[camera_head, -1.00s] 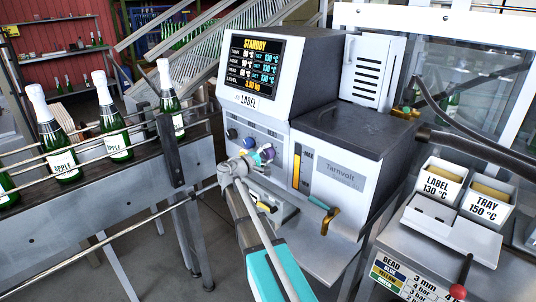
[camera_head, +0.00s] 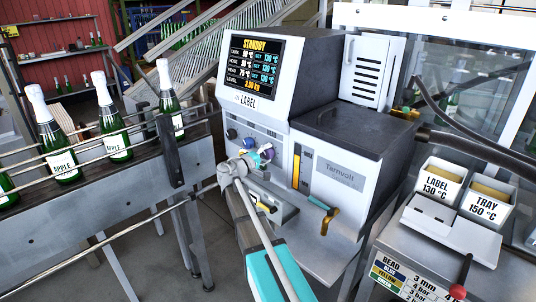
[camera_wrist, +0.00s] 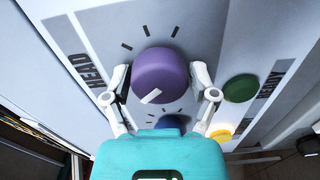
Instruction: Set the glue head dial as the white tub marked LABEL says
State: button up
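The white tub marked LABEL 130 °C (camera_head: 441,184) stands at the right in the head view. The glue machine's screen (camera_head: 252,66) reads STANDBY, with blue SET values that look like 130 °C beside the tank, hose and head rows. The purple dial (camera_wrist: 161,75) is on the machine's front panel; its white mark points to the lower left in the wrist view. My gripper (camera_wrist: 160,80) is open, with one finger on each side of the dial and a thin gap seeming to show on both sides. In the head view, my gripper (camera_head: 254,157) partly hides the panel.
A TRAY 150 °C tub (camera_head: 487,207) stands beside the LABEL tub. A rail with bottles (camera_head: 114,144) runs at the left.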

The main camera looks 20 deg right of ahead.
jog(key=shift+o, duration=0.8)
jog(key=shift+s+a, duration=0.1)
jog(key=v, duration=1.2)
